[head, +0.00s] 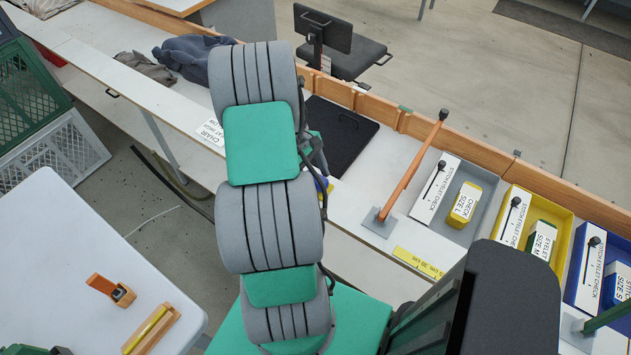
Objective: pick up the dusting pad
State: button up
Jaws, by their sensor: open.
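I cannot pick out a dusting pad for certain. A small blue and yellow thing (323,186) shows at the right edge of my arm, mostly hidden behind it. A flat black mat or panel (342,135) lies on the long white bench, partly covered by my arm. On the white table at lower left are a small wooden block with an orange-red flap (112,289) and a wooden holder with a yellow strip (152,328). My grey and green arm rises through the middle of the view. My gripper does not show; the arm hides that area.
The long white bench (345,205) has a wooden back rail. An orange post (410,170) stands on it, right of my arm. Grey (476,222), yellow (561,220) and blue (577,285) trays line its right side. Grey cloths lie at upper left. A dark chair stands behind.

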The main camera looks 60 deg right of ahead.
aim_at(322, 176)
grip_shut()
dwell(0.5)
jog(key=r, duration=0.2)
jog(key=d+r+b, duration=0.1)
jog(key=r, duration=0.1)
jog(key=shift+s+r, duration=0.1)
jog(key=shift+r, duration=0.05)
jog(key=s+d+r+p, duration=0.2)
jog(key=s+d+r, duration=0.2)
jog(key=d+r, duration=0.4)
jog(key=d, duration=0.4)
jog(key=shift+s+r, duration=0.3)
jog(key=shift+r, duration=0.1)
jog(key=shift+d, duration=0.1)
jog(key=c, duration=0.6)
grip_release()
jog(key=shift+c, duration=0.2)
jog(key=c, duration=0.6)
